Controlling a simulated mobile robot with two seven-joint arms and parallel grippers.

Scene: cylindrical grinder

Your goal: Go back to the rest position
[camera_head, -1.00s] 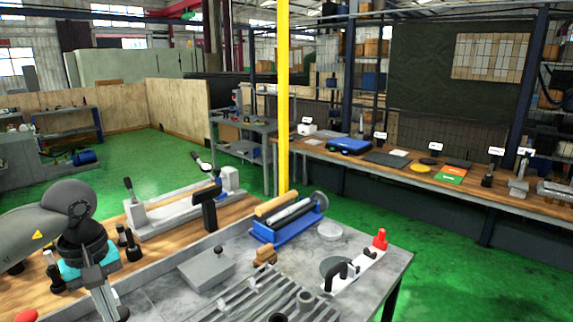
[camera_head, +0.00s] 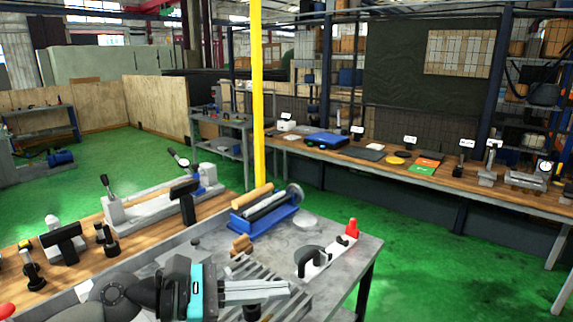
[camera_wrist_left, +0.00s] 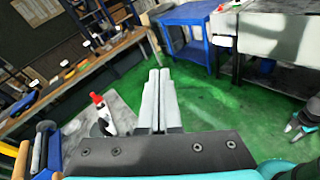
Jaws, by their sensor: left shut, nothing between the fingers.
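My left gripper (camera_head: 287,292) reaches in from the lower left of the head view, over the front of the grey metal table (camera_head: 362,262). Its two pale fingers lie together and point right, with nothing between them. The closed fingers also show in the left wrist view (camera_wrist_left: 158,75), pointing out past the table over the green floor.
A blue fixture with rollers (camera_head: 265,214), a white plate with a black handle and a red knob (camera_head: 328,252) and a ribbed block stand on the table near my left arm. A yellow post (camera_head: 257,100) rises behind. Green floor (camera_head: 420,265) is clear at right.

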